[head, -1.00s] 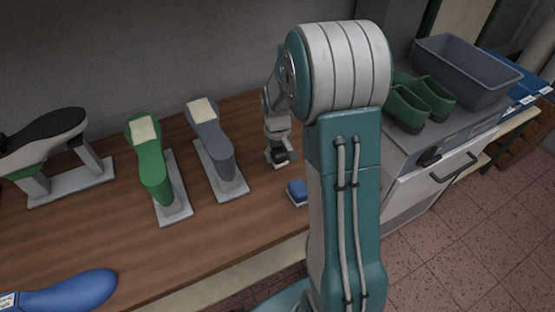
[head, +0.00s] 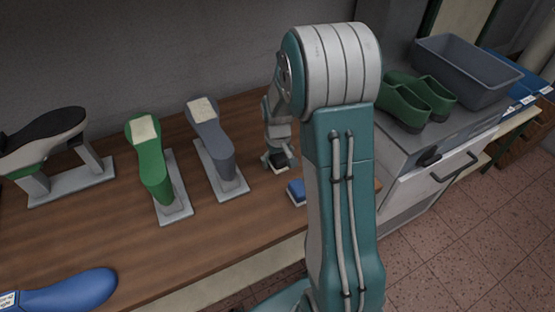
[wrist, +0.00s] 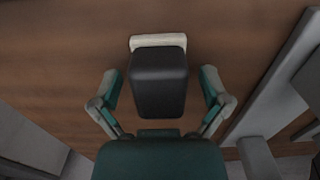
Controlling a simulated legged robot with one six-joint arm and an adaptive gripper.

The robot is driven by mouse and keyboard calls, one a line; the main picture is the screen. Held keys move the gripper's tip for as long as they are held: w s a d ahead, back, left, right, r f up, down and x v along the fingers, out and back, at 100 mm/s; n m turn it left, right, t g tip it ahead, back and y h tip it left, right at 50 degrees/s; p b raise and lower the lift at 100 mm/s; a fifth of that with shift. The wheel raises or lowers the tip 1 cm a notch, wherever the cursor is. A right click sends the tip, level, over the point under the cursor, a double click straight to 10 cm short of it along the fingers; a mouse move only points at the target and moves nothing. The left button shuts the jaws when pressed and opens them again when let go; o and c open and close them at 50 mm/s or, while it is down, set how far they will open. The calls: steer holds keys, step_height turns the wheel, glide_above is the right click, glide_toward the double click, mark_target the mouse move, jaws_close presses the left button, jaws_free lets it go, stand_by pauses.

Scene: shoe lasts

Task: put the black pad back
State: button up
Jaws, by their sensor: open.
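The black pad (wrist: 158,82) has a cream block at its far end in the wrist view and rests on the wooden bench. My gripper (wrist: 161,88) is open, with one finger on each side of the pad and a small gap on both sides. In the head view my gripper (head: 277,150) is low over the bench, right of the grey last. The pad is mostly hidden there, with only dark and cream parts showing beneath my gripper.
A blue pad (head: 297,190) with a cream base lies close by, partly behind my arm. The grey last (head: 212,140) and green last (head: 150,160) stand to the left on plates. A cabinet with green clogs (head: 405,100) and a grey bin (head: 467,70) is at the right.

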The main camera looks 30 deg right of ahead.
step_height(320, 180, up, 11)
steer(key=shift+r, duration=0.1)
steer(key=s+a+r+t, duration=0.3)
steer(key=s+a+r, duration=0.4)
steer(key=s+r, duration=0.3)
steer(key=s+a+r+t, duration=0.2)
steer(key=s+a, duration=0.3)
steer(key=s, duration=0.5)
steer(key=shift+s+a+r+t, duration=0.15)
steer(key=shift+s+r+t, duration=0.15)
steer(key=shift+r, duration=0.15)
stand_by(0.5)
